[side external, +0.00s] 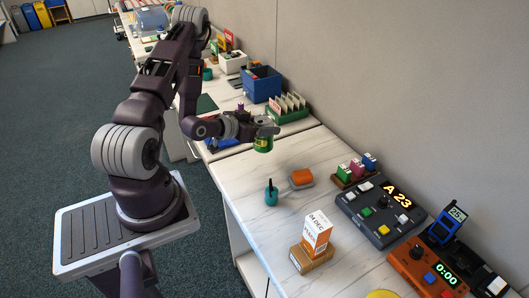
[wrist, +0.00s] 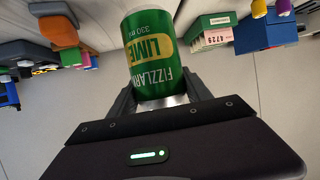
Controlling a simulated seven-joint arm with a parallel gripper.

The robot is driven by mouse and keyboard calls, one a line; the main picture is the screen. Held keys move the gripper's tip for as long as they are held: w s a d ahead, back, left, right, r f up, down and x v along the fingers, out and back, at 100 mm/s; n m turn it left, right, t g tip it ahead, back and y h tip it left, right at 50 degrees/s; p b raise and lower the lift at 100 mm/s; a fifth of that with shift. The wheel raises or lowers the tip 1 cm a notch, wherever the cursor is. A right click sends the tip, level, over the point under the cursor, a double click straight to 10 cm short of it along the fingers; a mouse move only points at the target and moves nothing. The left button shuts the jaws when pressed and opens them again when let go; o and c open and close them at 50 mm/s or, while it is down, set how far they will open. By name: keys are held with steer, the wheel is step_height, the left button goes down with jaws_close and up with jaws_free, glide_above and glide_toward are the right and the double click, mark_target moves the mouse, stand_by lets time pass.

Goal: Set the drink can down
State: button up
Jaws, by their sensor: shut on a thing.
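The drink can is green with a yellow label band reading "LIME" in the wrist view (wrist: 150,60). My gripper (wrist: 160,95) is shut on it, with one finger on each side of the can's lower part in that picture. In the side external view the green can (side external: 263,145) hangs at the end of my arm, below my gripper (side external: 264,132). It appears to be above the white marble-look table (side external: 245,185), near the gap between two tables. I cannot tell how far its base is from the surface.
A teal pot (side external: 271,195), an orange-topped block (side external: 302,178) and a calendar block (side external: 316,238) stand on the near table. A control panel (side external: 380,214) and timer (side external: 430,268) line the wall side. A green file box (side external: 288,108) and blue bin (side external: 262,83) stand behind.

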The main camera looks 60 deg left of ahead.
mark_target(265, 142)
step_height(265, 142, down, 6)
steer(key=shift+f, duration=0.15)
steer(key=shift+f, duration=0.1)
steer(key=o, duration=1.7)
